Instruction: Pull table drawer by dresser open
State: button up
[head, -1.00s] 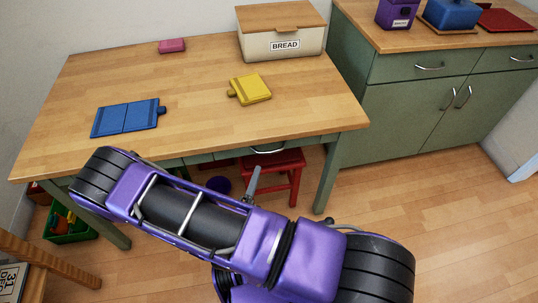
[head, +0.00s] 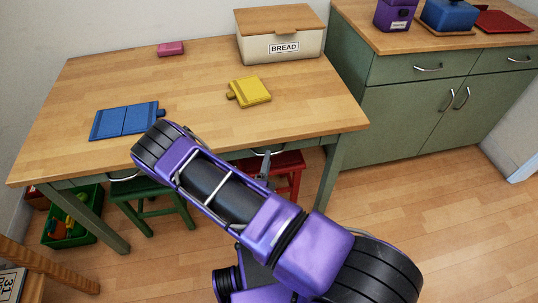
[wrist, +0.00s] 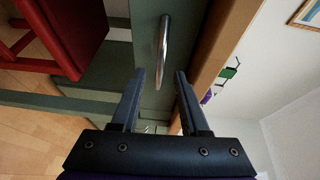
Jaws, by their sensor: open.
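The wooden-topped table (head: 210,75) has green drawer fronts under its front edge. Its right drawer, nearer the dresser (head: 400,115), is mostly hidden behind my arm in the head view. In the wrist view a green drawer front (wrist: 145,25) carries a silver bar handle (wrist: 163,45), and the drawer looks shut. My gripper (wrist: 160,73) is open and empty, its two fingers pointing at the handle, which lies just beyond and between the fingertips. I see no contact. In the head view only a grey finger (head: 265,164) shows below the table edge.
A red stool (head: 288,172) stands under the table close to my gripper; it also shows in the wrist view (wrist: 65,35). A green stool (head: 150,205) is under the left side. A bread box (head: 280,45), yellow board and blue board lie on top.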

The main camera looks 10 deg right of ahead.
jog(key=shift+x, duration=1.8)
grip_shut()
